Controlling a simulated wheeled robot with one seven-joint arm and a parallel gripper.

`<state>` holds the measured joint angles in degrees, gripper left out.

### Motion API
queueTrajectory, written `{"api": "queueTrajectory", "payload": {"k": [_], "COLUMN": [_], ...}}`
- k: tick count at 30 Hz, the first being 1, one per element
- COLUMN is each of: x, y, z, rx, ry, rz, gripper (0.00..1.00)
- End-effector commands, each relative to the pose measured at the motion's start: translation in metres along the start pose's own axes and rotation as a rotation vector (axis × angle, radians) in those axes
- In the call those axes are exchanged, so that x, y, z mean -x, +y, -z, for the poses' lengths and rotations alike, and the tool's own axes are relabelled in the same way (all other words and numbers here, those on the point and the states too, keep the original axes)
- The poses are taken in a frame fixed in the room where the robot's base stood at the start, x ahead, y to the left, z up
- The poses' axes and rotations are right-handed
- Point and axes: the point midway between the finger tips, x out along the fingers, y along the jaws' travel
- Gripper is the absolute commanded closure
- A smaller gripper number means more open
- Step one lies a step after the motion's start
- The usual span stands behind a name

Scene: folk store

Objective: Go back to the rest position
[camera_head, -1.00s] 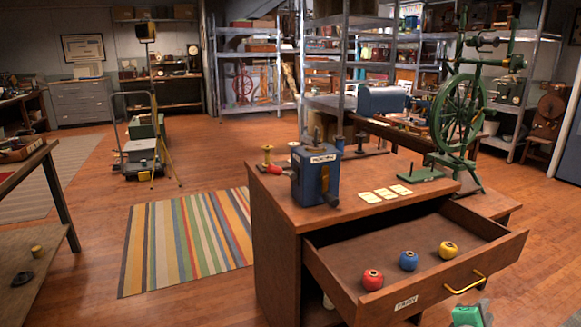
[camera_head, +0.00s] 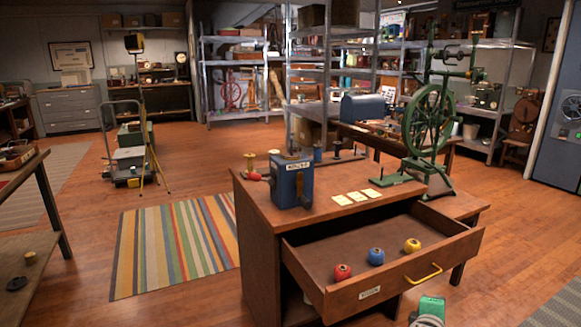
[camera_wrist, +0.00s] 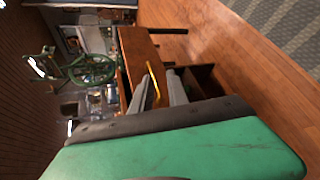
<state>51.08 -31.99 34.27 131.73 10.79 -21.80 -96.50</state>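My gripper (camera_wrist: 160,76) shows in the wrist view with its two grey fingers apart and nothing held between them. The yellow drawer handle (camera_wrist: 152,92) appears in the gap, beyond the fingers. In the head view, only the green and grey end of my arm shows at the bottom edge, in front of the drawer; the fingers cannot be made out there. The drawer (camera_head: 330,302) of the wooden cabinet (camera_head: 262,250) is pulled open. Red (camera_head: 343,272), blue (camera_head: 376,257) and yellow (camera_head: 412,245) yarn balls sit in it.
A blue box device (camera_head: 292,182), spools and pale cards (camera_head: 350,198) stand on the cabinet top. A striped rug (camera_head: 175,245) lies to the left. Wooden floor is clear to the right of the drawer.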

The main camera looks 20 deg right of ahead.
Motion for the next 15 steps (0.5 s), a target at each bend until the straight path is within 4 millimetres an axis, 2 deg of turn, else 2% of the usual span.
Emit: {"api": "queueTrajectory", "payload": {"k": [1, 5, 8, 11, 14, 15], "x": [0.009, 0.033, 0.060, 0.102, 0.168, 0.201], "y": [0.017, 0.039, 0.058, 0.081, 0.107, 0.116], "z": [0.012, 0.051, 0.086, 0.125, 0.166, 0.180], "rx": [-0.039, -0.174, -0.291, -0.422, -0.566, -0.618], "ry": [0.035, 0.131, 0.208, 0.284, 0.341, 0.348], "rz": [0.017, 0.096, 0.187, 0.316, 0.509, 0.603], "gripper": [0.80, 0.80, 0.80, 0.80, 0.80, 0.80]}}
